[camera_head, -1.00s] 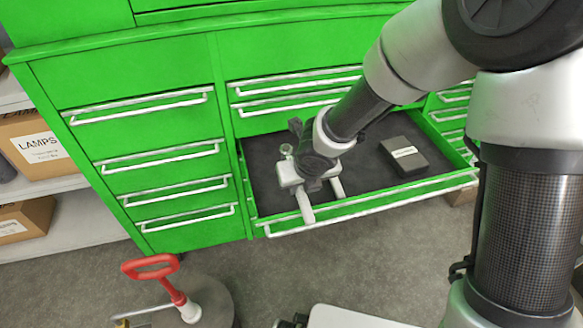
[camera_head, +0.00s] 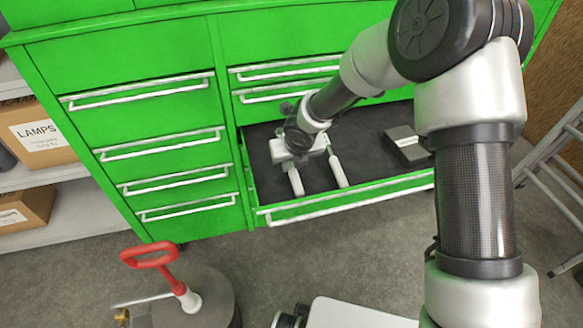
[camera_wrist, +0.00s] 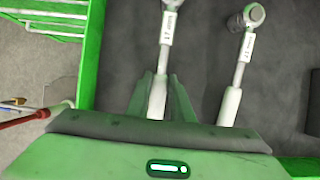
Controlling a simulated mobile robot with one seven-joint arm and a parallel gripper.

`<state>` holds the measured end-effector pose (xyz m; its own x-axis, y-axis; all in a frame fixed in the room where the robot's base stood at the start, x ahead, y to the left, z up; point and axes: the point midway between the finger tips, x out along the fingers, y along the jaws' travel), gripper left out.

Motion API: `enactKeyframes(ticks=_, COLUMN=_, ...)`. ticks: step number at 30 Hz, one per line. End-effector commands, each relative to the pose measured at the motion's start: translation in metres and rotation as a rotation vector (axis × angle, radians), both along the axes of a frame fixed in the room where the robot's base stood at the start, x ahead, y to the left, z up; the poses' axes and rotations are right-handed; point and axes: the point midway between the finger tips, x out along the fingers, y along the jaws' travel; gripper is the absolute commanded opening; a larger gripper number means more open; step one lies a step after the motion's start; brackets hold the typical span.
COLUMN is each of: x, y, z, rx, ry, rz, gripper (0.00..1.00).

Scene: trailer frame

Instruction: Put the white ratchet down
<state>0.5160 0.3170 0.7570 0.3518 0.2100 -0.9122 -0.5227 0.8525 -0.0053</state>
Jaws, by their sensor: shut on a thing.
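My gripper (camera_wrist: 160,92) is over the open drawer and is shut on a white-handled ratchet (camera_wrist: 157,101). In the wrist view its metal shaft with a label stands out past the fingers, and its head is cut off by the top edge. In the head view the gripper (camera_head: 302,148) covers part of the ratchet, and its white handle (camera_head: 296,181) points toward the drawer front. I cannot tell whether it touches the drawer floor. A second, similar ratchet (camera_wrist: 231,100) with a round head lies to its right; its handle shows in the head view (camera_head: 338,171).
The green drawer (camera_head: 340,201) has a dark lining and a raised front wall with a rail. A dark box (camera_head: 405,146) lies in its right part. A red-handled tool (camera_head: 150,258) stands on the floor at left. A ladder (camera_head: 560,170) stands at right.

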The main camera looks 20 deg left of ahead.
Motion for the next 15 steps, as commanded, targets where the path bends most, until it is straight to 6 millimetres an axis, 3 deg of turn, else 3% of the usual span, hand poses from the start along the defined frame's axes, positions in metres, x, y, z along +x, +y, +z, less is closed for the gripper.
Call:
enactKeyframes(ticks=11, x=0.0038, y=0.0024, z=-0.0064, rx=0.002, ry=-0.002, rz=-0.001, gripper=0.00)
enactKeyframes(ticks=12, x=0.0034, y=0.0019, z=-0.0076, rx=0.001, ry=-0.001, rz=-0.001, gripper=0.22)
enactKeyframes(ticks=15, x=0.0033, y=0.0019, z=-0.0068, rx=0.001, ry=-0.001, rz=-0.001, gripper=0.39)
